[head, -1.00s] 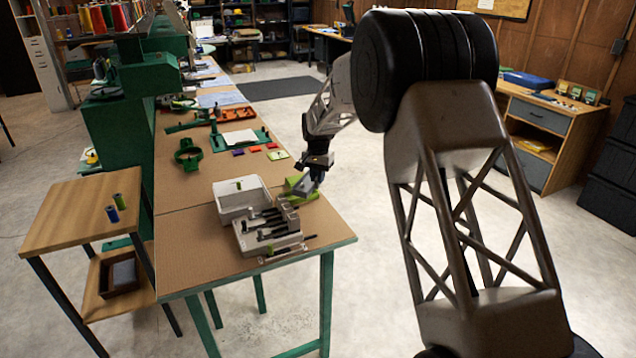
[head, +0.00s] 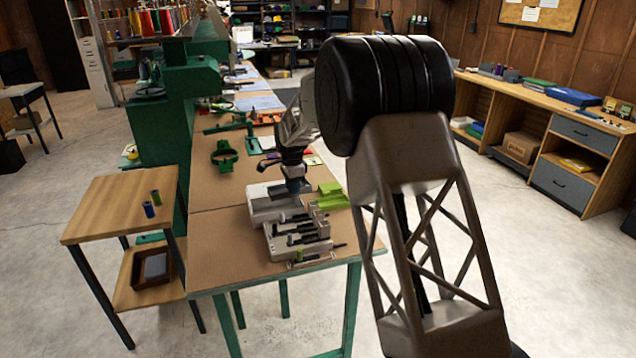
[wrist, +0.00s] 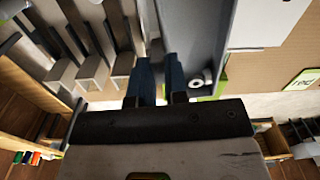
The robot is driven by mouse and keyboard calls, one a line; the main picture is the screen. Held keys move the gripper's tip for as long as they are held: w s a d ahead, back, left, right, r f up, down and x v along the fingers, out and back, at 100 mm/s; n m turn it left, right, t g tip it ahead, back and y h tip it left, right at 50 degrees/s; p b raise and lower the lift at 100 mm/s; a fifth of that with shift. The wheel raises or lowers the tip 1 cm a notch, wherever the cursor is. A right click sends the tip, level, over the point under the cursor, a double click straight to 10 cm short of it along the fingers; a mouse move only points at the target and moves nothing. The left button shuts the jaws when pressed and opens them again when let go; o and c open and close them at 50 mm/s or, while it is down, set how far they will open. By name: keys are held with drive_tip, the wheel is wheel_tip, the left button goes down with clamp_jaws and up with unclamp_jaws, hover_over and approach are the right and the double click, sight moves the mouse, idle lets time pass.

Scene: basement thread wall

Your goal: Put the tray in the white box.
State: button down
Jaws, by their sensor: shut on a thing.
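My gripper (head: 297,180) is low over the right part of the white box (head: 262,208), at the near end of the long table. In the wrist view my gripper (wrist: 160,78) has its two blue fingers shut on a thin edge. That edge appears to belong to the grey tray (wrist: 205,35), which stretches away on the fingers' right. The tray is hardly visible in the head view, hidden by the gripper. I cannot tell whether it touches the box.
A pale tool rack (head: 298,238) with black-handled tools stands close in front of the box. A bright green holder (head: 332,196) is just right of the gripper. Coloured cards (head: 312,159) and a green clamp (head: 224,157) lie behind. The table's near left part is clear.

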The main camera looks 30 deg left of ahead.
sight(276, 198)
drive_tip(key=shift+m, duration=0.6)
drive_tip(key=s+a, duration=0.2)
drive_tip(key=a, duration=0.1)
drive_tip(key=s+a, duration=0.1)
drive_tip(key=shift+s+a+f, duration=0.3)
drive_tip(key=shift+s+f, duration=0.05)
drive_tip(key=shift+s, duration=0.05)
drive_tip(key=shift+f, duration=0.15)
drive_tip(key=shift+f, duration=1.65)
drive_tip(key=shift+f, duration=0.5)
drive_tip(key=shift+f, duration=0.35)
drive_tip(key=shift+f, duration=0.35)
drive_tip(key=shift+f, duration=0.35)
drive_tip(key=shift+f, duration=0.15)
